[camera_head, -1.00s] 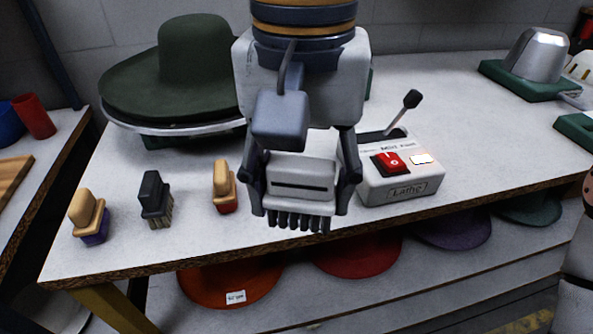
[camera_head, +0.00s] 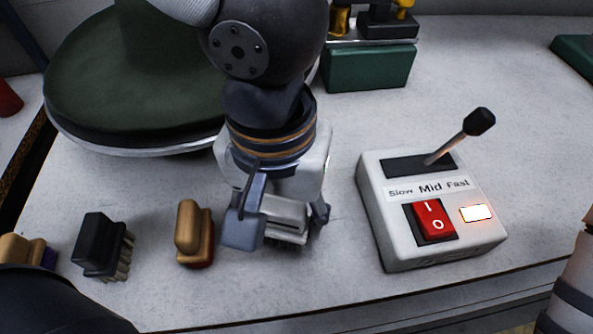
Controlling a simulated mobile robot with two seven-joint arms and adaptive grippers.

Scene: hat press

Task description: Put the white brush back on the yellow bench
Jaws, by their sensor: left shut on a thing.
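The white brush (camera_head: 287,214), a pale block with dark bristles below, is between the fingers of my left gripper (camera_head: 280,228). The gripper is shut on it from above. The brush is upright, bristles down, at or just above the pale top of the bench (camera_head: 330,285), near its front edge. I cannot tell whether the bristles touch. The gripper and wrist hide part of the brush. My right gripper is not in view.
A tan brush (camera_head: 194,232) stands just left of the gripper, a black brush (camera_head: 102,246) further left. The control box (camera_head: 425,210) with a red switch and lever is to the right. A dark green hat (camera_head: 120,85) is behind left, a green block (camera_head: 368,68) behind.

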